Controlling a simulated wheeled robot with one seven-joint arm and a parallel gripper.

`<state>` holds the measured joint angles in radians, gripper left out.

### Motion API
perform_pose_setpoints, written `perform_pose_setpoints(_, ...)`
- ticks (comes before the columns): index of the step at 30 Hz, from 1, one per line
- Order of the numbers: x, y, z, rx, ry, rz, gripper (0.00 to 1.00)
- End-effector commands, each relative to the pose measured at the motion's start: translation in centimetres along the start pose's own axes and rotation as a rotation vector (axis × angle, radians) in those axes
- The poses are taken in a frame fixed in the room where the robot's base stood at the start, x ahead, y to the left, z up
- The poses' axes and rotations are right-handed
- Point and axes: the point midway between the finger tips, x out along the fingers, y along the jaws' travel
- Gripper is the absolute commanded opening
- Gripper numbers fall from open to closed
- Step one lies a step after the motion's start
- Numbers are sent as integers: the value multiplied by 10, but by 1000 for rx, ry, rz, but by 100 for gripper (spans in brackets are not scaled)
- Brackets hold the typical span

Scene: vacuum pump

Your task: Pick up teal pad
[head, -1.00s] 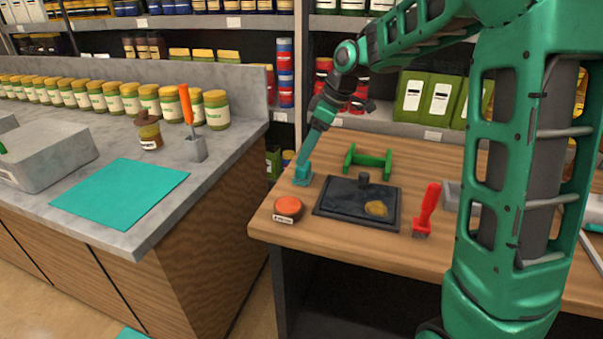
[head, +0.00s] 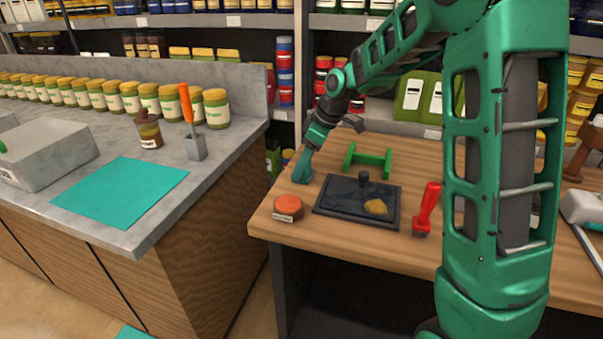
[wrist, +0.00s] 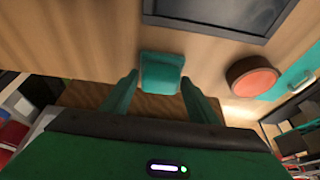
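The teal pad (wrist: 161,66) is a small teal block on the wooden table, near its left edge. In the wrist view it sits centred between the tips of the two fingers of my gripper (wrist: 160,79), one finger on each side. The fingers are open, with a narrow gap showing beside the pad; its lower part is hard to make out. In the head view my gripper (head: 303,170) reaches down to the table's left side, and the finger and pad blend together there, so the pad is mostly hidden.
A dark tray (head: 335,206) lies right of my gripper, with an orange-topped round tin (head: 288,207) in front and a green stand (head: 370,160) behind. A red-handled tool (head: 426,208) is farther right. A teal sheet (head: 120,193) lies on the left counter.

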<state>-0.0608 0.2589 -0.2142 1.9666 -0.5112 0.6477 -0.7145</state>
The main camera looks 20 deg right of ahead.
Motion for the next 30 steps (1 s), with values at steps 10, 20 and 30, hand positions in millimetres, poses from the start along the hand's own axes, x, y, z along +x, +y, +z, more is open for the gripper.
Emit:
perform_pose_setpoints(10, -1, 0, -1, -1, 1, 0, 32)
perform_pose_setpoints(20, -25, 0, -11, -2, 2, 2, 32)
perform_pose_setpoints(30, -62, -53, -43, -6, 2, 1, 32)
